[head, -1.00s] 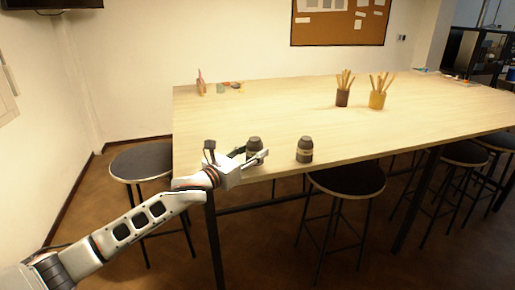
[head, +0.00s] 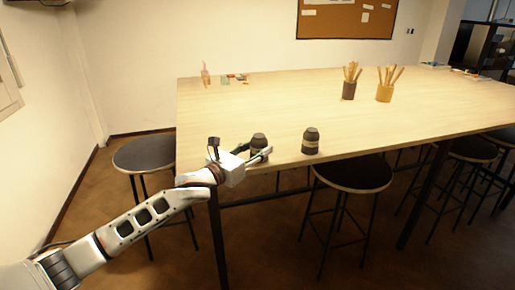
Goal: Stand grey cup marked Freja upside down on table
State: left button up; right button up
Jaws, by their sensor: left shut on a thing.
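My left gripper (head: 257,152) is at the near edge of the table (head: 300,105), towards its left end. It is shut on a dark grey cup (head: 259,141), with one finger on each side. The cup looks upright, narrower at the top, with a pale band partly hidden by a finger. I cannot tell whether its base touches the table. A second, similar dark grey cup (head: 311,141) stands apart to the right near the same edge, with a pale label. I cannot read the name on either cup. My right gripper is out of view.
A brown pot (head: 349,91) and a yellow pot (head: 384,93), both with wooden tools, stand farther back. Small items (head: 235,78) lie at the far left. Stools (head: 352,173) stand along the near side. The middle of the tabletop is clear.

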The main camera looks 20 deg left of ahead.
pick_arm(q)
jog(key=shift+f, duration=0.15)
jog(key=o, duration=1.1)
jog(key=shift+s, duration=0.1)
jog(key=v, duration=1.2)
jog(key=shift+f, duration=0.1)
